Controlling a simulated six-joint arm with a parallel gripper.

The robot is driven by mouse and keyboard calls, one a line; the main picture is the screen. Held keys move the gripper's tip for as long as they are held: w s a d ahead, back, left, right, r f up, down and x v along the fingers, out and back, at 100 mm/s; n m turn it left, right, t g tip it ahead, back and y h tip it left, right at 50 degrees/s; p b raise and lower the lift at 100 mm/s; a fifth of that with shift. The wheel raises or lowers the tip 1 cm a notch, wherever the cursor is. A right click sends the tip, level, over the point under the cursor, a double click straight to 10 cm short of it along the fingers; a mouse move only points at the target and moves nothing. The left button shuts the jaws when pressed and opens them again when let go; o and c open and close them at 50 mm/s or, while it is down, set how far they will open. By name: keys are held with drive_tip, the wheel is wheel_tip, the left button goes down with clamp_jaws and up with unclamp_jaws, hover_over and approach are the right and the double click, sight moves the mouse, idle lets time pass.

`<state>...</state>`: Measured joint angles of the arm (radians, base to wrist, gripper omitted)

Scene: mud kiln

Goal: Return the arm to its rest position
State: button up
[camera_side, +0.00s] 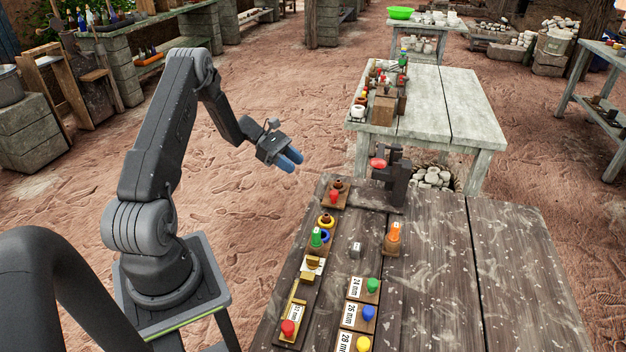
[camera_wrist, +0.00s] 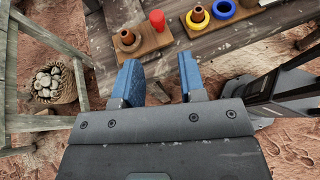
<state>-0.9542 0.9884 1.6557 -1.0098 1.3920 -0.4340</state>
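My gripper (camera_side: 290,160) has blue fingers and hangs over the bare ground between my arm's stand and the wooden workbench (camera_side: 440,270) in the side view. In the wrist view my gripper (camera_wrist: 160,74) shows its two fingers apart with nothing between them, so it is open and empty. My arm is raised and bent, with its forearm sloping down to the right. The gripper appears clear of the bench and touches nothing that I can see.
A small board with a red peg (camera_side: 334,196) lies at the bench's far left corner. A dark clamp-like fixture (camera_side: 395,180) stands nearby. Several labelled boards with coloured knobs line the bench's left side. A second table (camera_side: 455,100) stands behind. A basket of pale pieces (camera_wrist: 50,80) is at left.

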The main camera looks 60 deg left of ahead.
drive_tip(key=s+d+r+m+g+y, duration=0.2)
drive_tip(key=d+r+m+g+y, duration=0.3)
drive_tip(key=d+r+m, duration=0.9)
drive_tip(key=s+d+r+m+t+y, duration=0.2)
drive_tip(key=s+d+r+m, duration=0.3)
drive_tip(key=s+d, duration=0.3)
drive_tip(key=s+d+r+m+t+y, duration=0.2)
drive_tip(key=s+d+r+m+y, duration=0.2)
drive_tip(key=s+d, duration=0.4)
drive_tip(key=shift+s+d+r+m, duration=0.2)
drive_tip(key=shift+s+r+m, duration=0.05)
drive_tip(key=shift+r+m, duration=0.15)
